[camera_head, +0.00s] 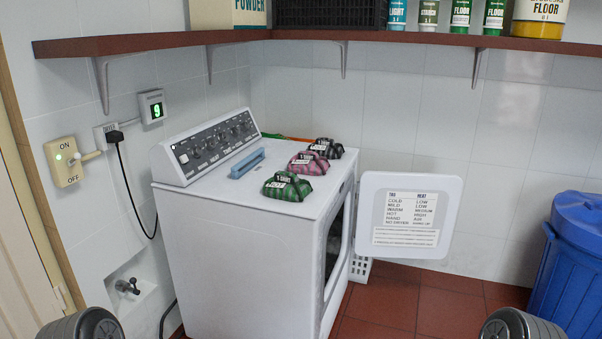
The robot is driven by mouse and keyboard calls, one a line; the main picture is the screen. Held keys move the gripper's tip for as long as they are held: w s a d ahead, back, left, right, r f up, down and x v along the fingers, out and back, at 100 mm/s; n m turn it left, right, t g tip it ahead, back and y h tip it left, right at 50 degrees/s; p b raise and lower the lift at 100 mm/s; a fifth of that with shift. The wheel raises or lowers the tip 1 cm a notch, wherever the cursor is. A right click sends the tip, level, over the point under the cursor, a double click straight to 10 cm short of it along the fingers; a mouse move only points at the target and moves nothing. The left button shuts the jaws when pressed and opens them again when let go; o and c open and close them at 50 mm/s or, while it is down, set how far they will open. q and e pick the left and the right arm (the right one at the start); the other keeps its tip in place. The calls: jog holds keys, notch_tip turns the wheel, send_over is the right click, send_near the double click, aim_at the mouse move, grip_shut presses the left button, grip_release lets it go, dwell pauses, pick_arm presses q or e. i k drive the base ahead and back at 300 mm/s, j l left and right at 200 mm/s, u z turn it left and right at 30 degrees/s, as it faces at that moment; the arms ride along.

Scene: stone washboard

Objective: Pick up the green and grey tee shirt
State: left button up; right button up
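A green and dark grey striped folded bundle (288,187) with a white label lies on the top front of the white machine (240,250). It looks like the tee shirt of the task. A pink and dark bundle (308,163) lies just behind it, and a darker bundle (326,148) lies farther back. Nothing holds the green bundle. Rounded grey parts of my two arms show at the bottom left and bottom right edges. Neither of my grippers shows in this view.
The machine's front door (408,215) stands open to the right. A blue bar (247,163) lies left of the bundles by the control panel (213,145). A shelf (300,37) with containers runs above. A lidded blue bin (570,265) stands at right. Red-tiled floor (400,305) shows between.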

aim_at(285, 186)
jog(key=i+j+z, duration=0.1)
jog(key=i+z, duration=0.15)
jog(key=i, duration=0.15)
jog(key=i+j+z, duration=0.25)
jog(key=i, duration=0.15)
jog(key=i+j+z, duration=0.2)
jog(key=i, duration=0.2)
